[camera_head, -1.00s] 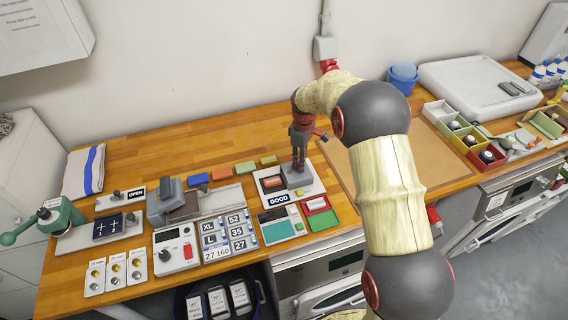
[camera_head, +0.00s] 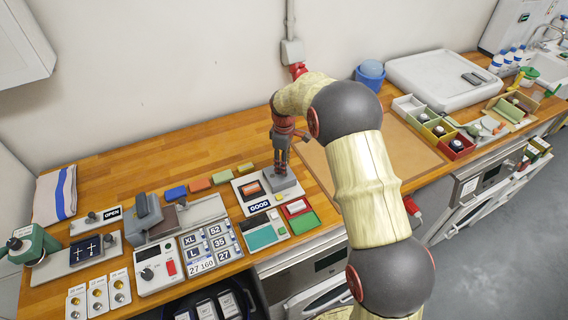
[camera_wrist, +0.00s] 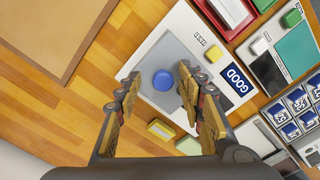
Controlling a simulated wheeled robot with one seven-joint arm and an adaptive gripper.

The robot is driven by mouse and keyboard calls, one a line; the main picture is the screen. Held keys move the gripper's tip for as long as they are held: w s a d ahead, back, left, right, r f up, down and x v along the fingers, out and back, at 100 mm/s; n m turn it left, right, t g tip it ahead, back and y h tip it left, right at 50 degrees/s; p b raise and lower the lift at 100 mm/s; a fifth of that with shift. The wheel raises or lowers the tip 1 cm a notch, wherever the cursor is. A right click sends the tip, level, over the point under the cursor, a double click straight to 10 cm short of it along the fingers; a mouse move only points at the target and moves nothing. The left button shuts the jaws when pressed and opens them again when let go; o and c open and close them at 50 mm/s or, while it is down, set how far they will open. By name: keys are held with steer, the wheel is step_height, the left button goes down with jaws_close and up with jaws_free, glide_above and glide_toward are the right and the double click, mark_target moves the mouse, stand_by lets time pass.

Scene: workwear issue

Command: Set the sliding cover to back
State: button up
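The sliding cover is a flat grey plate (camera_wrist: 181,62) with a round blue knob (camera_wrist: 163,80), on a white board beside a dark GOOD sign (camera_wrist: 236,80). In the head view the grey cover (camera_head: 284,181) sits at the right part of the white board (camera_head: 241,184), with an orange-red piece (camera_head: 252,188) showing to its left. My gripper (camera_head: 281,168) points down over the cover. In the wrist view my gripper (camera_wrist: 160,85) has its fingers apart, one on each side of the knob. I cannot tell whether they touch it.
A red and green tray (camera_head: 300,215) and a teal-topped unit (camera_head: 264,232) stand at the front. Colored blocks (camera_head: 200,185) lie behind to the left. A brown mat (camera_head: 325,165) lies on the right. A small label near the cover is too small to read.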

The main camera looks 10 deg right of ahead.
step_height(320, 180, up, 12)
stand_by(0.6)
stand_by(0.5)
steer(key=s+r+m+t+b, duration=0.2)
steer(key=s+r+m, duration=0.1)
steer(key=s, duration=1)
steer(key=s+d+r+m+t+b, duration=0.1)
steer(key=s+r+m, duration=0.2)
steer(key=s, duration=1)
steer(key=s+r+m+t+b, duration=0.2)
steer(key=s+m, duration=0.3)
steer(key=s, duration=0.8)
steer(key=shift+s+d+r+t+b, duration=0.15)
steer(key=shift+r+t+b, duration=0.2)
steer(key=shift+r, duration=0.15)
